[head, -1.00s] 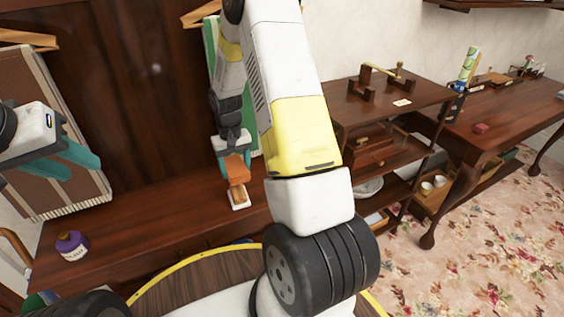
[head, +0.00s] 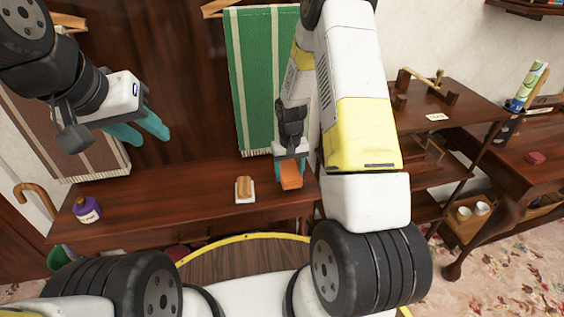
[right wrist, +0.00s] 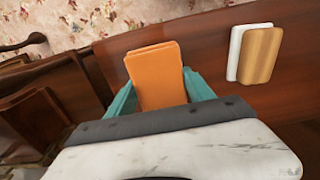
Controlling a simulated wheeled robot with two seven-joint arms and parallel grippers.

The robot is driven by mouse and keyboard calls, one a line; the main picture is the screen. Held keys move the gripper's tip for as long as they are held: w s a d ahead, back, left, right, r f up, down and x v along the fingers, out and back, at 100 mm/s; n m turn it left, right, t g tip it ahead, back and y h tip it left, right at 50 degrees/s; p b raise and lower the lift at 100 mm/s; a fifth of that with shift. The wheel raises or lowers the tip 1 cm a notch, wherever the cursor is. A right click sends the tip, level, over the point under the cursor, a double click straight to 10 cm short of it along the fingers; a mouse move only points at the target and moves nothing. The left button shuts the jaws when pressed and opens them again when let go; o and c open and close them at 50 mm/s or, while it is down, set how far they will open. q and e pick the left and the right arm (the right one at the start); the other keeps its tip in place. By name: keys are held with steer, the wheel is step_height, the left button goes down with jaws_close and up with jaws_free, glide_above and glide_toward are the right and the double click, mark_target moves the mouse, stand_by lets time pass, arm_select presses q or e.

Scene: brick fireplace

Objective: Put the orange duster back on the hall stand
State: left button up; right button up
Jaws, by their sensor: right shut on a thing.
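My right gripper (head: 290,168) is shut on the orange duster (head: 291,180), a folded orange cloth. The duster is over the right part of the dark wooden shelf of the hall stand (head: 200,205); I cannot tell whether it touches the wood. In the right wrist view the duster (right wrist: 155,75) sits between the teal fingers (right wrist: 160,95). A brush with a tan wooden back (head: 245,187) lies on the shelf just left of the duster, apart from it. My left gripper (head: 140,132) is open and empty, above the shelf's left part.
A purple bottle (head: 87,209) stands at the shelf's left end. A green striped towel (head: 262,80) and a brown striped one (head: 85,150) hang behind the shelf. A shelf unit (head: 440,115) stands to the right. Bare shelf lies between the bottle and the brush.

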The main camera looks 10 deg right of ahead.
steer(key=shift+f, duration=1.7)
steer(key=shift+f, duration=0.15)
steer(key=o, duration=1.3)
